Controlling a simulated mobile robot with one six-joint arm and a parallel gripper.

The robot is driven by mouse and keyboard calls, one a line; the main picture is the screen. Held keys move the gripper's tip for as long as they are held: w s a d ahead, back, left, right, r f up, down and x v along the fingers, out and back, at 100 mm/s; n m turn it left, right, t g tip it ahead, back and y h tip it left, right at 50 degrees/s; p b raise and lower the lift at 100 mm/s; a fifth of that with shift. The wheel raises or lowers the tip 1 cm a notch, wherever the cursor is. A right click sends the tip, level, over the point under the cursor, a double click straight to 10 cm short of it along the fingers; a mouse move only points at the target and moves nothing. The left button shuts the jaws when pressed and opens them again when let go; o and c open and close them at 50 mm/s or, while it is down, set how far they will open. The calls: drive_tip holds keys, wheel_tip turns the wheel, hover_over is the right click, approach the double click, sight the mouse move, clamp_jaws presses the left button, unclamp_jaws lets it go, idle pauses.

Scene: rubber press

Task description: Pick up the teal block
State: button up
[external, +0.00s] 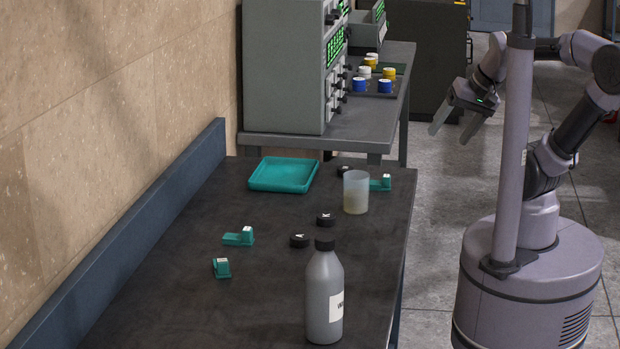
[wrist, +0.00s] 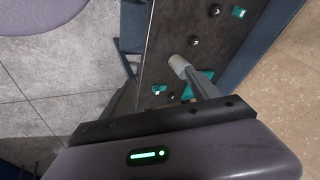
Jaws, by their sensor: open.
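Three small teal blocks with white labelled tops lie on the dark workbench (external: 165,300). One teal block (external: 239,237) is left of centre, another (external: 221,268) is nearer the camera, and a third (external: 381,183) is partly hidden behind the beaker (external: 356,192). In the wrist view, a teal block (wrist: 238,12) shows near the top and another (wrist: 159,90) lies near the beaker (wrist: 178,66). My gripper (external: 450,135) is open and empty. It is raised beyond the bench's right edge, well apart from every block.
A teal tray (external: 284,175) lies at the bench's far end. A grey bottle (external: 324,297) stands at the near right. Black round pieces (external: 325,219) lie near the middle. Behind stands a second table with a grey cabinet (external: 283,68) and coloured-capped jars. The near left bench is clear.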

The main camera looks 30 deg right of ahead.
drive_tip(key=shift+o, duration=1.4)
